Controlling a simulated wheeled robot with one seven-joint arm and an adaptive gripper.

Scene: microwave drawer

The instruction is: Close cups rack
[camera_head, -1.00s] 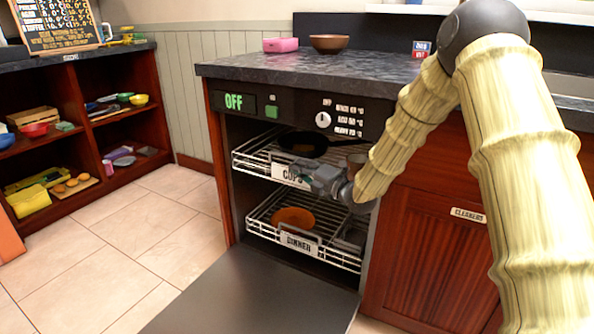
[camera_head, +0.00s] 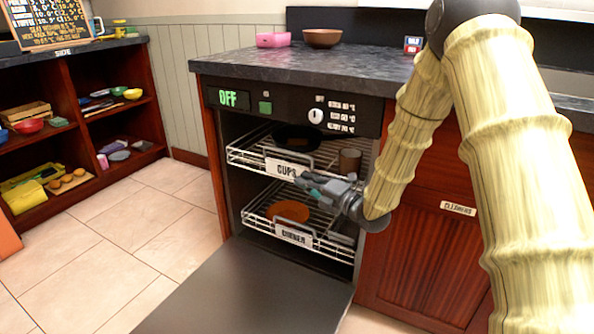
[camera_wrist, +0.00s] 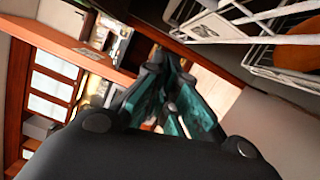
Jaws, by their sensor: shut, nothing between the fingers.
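The cups rack (camera_head: 252,158) is the upper wire rack of the dishwasher, with a white "CUPS" label (camera_head: 287,169) on its front. It is pulled partly out and holds a dark pan (camera_head: 296,135) and a brown cup (camera_head: 350,161). My gripper (camera_head: 302,181) is shut and empty. It is at the right part of the rack's front, just below and beside the label; I cannot tell whether it touches. In the wrist view my gripper (camera_wrist: 172,70) points past wire racks at the upper right.
The lower "DINNER" rack (camera_head: 330,249) holds an orange plate (camera_head: 290,211) and is also partly out. The dishwasher door (camera_head: 250,290) lies open below it. A counter (camera_head: 300,70) is above. Open floor (camera_head: 120,235) lies to the left.

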